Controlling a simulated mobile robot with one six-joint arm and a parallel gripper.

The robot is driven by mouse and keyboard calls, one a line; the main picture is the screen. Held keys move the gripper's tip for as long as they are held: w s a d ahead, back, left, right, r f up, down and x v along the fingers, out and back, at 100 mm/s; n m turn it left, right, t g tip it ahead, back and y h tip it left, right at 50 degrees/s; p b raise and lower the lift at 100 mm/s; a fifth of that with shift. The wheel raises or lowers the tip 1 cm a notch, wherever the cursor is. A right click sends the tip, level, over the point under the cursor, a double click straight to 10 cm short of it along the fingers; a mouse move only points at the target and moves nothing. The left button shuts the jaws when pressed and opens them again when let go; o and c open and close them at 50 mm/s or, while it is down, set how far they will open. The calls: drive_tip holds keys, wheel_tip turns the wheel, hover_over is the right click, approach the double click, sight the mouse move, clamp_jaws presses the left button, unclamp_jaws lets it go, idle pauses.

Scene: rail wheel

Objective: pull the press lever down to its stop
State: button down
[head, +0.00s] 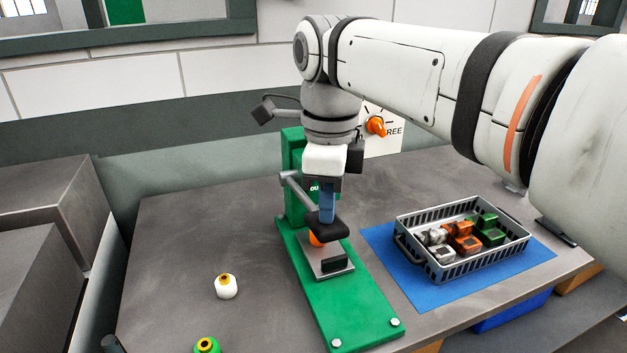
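The green press (297,205) stands on the bench, with its base plate (350,315) bolted down at the front. Its grey lever (302,205) slopes down from a pivot on the column toward an orange knob (316,240). A metal plate with a black block (331,265) lies on the base below the knob. My gripper (327,226) points down over the press, right at the knob, which it partly hides. Whether its fingers are closed on the knob or only touch it cannot be told from this view.
A grey basket (407,252) of metal, orange and green parts sits on a blue mat (400,283) to the right. A white item (226,287) and a green one (207,346) stand at left. An orange dial (376,126) is on the wall panel behind.

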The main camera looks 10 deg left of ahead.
sight(328, 237)
drive_tip(key=shift+f, duration=0.3)
drive_tip(key=shift+s+d+f+b, duration=0.1)
drive_tip(key=shift+f+b, duration=0.4)
drive_tip(key=shift+f, duration=0.15)
drive_tip(key=shift+s+d+f+b, duration=0.1)
drive_tip(key=shift+f+b, duration=0.4)
drive_tip(key=shift+f, duration=0.15)
drive_tip(key=shift+f+b, duration=0.9)
drive_tip(key=shift+f, duration=0.4)
drive_tip(key=shift+f+b, duration=0.85)
drive_tip(key=shift+f, duration=0.7)
